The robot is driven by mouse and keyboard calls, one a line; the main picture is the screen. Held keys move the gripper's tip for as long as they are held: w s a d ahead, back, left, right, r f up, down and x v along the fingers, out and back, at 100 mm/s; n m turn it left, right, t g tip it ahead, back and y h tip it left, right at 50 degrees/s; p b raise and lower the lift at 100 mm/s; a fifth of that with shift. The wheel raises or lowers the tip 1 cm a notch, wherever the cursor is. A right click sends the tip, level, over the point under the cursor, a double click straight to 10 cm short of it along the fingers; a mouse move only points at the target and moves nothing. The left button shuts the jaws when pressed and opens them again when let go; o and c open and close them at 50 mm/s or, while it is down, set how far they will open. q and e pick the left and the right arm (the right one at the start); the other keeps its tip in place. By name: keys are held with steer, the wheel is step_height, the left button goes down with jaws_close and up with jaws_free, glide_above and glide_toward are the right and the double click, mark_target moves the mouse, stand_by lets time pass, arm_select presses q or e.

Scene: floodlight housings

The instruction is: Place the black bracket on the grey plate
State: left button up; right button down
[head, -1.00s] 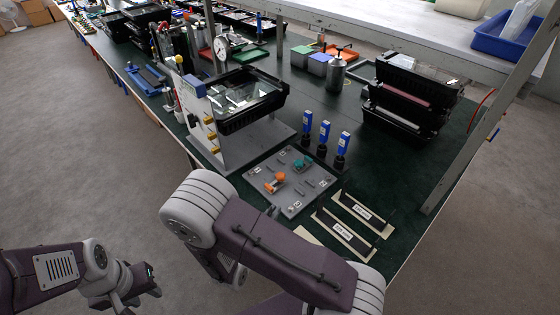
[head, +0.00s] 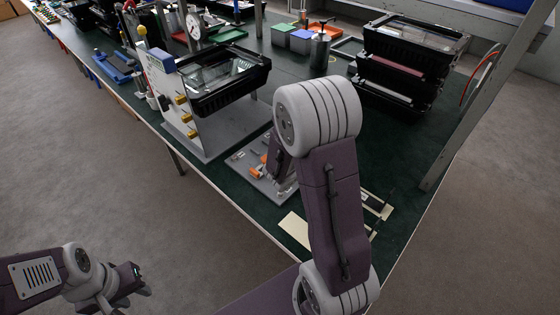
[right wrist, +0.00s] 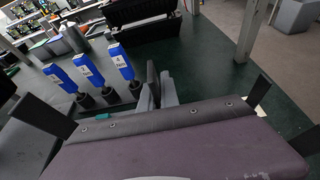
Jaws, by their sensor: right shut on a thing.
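The grey plate (head: 250,178) lies on the green bench in the head view, with orange parts on it; my right arm hides its right side. My right gripper (right wrist: 160,88) shows in the right wrist view, its fingers close together and shut on the black bracket. One upturned black end of the bracket (right wrist: 42,118) shows at the left and another at the right; a purple part, likely mine, hides its middle. My left gripper (head: 128,283) hangs off the bench at lower left, too small to tell its opening.
Blue-topped tools (right wrist: 88,72) stand in a row near my right gripper. A black-framed housing (head: 215,85) on a grey stand rises behind the plate. A cream strip (head: 297,230) lies bare at the front edge. Black housings (head: 400,70) are stacked at the back right.

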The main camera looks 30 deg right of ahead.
steer(key=w+a+f, duration=0.1)
steer(key=w+f, duration=0.1)
steer(key=w, duration=0.1)
steer(key=w+a+f, duration=0.2)
steer(key=w, duration=0.2)
steer(key=w+a+f, duration=0.2)
steer(key=w+f, duration=0.1)
steer(key=shift+w, duration=0.2)
step_height(320, 180, down, 4)
steer(key=shift+r+b, duration=0.25)
steer(key=shift+b, duration=0.35)
steer(key=shift+f, duration=0.25)
steer(key=shift+f, duration=0.2)
steer(key=c, duration=1.6)
jaws_free()
steer(key=shift+r, duration=0.1)
